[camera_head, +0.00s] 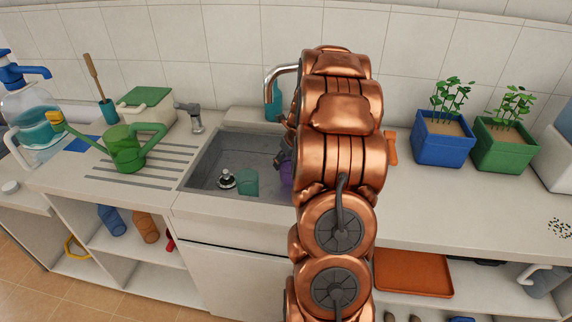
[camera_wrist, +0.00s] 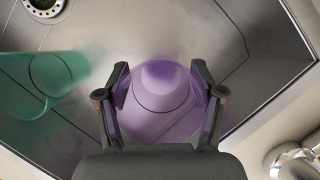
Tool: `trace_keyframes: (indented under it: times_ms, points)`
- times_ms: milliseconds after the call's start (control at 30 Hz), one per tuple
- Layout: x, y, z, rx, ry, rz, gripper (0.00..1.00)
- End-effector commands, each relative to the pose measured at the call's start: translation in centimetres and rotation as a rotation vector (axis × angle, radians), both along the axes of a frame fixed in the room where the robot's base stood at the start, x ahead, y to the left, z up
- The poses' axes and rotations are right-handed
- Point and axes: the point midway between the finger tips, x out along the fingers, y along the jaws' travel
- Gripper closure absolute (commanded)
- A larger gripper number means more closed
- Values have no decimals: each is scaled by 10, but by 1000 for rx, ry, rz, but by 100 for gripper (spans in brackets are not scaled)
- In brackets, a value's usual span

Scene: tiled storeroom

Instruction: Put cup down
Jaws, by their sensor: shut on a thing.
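A translucent purple cup (camera_wrist: 160,98) is between the fingers of my gripper (camera_wrist: 161,78), which is shut on it. In the head view only a sliver of the purple cup (camera_head: 287,173) shows beside my arm, over the right part of the grey sink (camera_head: 205,162). My gripper (camera_head: 283,157) is mostly hidden by the arm there. I cannot tell whether the cup touches the sink floor.
A drain fitting (camera_head: 226,180) is in the sink, left of the teal cup. Blue (camera_head: 442,140) and green planters (camera_head: 503,147) stand on the right. The counter before them is clear.

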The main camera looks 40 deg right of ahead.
Motion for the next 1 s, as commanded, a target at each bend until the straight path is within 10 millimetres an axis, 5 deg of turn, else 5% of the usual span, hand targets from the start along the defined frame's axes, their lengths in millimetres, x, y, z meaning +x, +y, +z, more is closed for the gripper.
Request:
trace_keyframes:
  times_ms: [167,567,600,800,1000]
  points:
    - [0,1,-19,2,1,2,61]
    - [0,0,-22,-1,-1,1,61]
    - [0,0,-22,-1,-1,1,29]
    - [0,0,-22,-1,-1,1,8]
    - [0,0,-22,-1,-1,1,7]
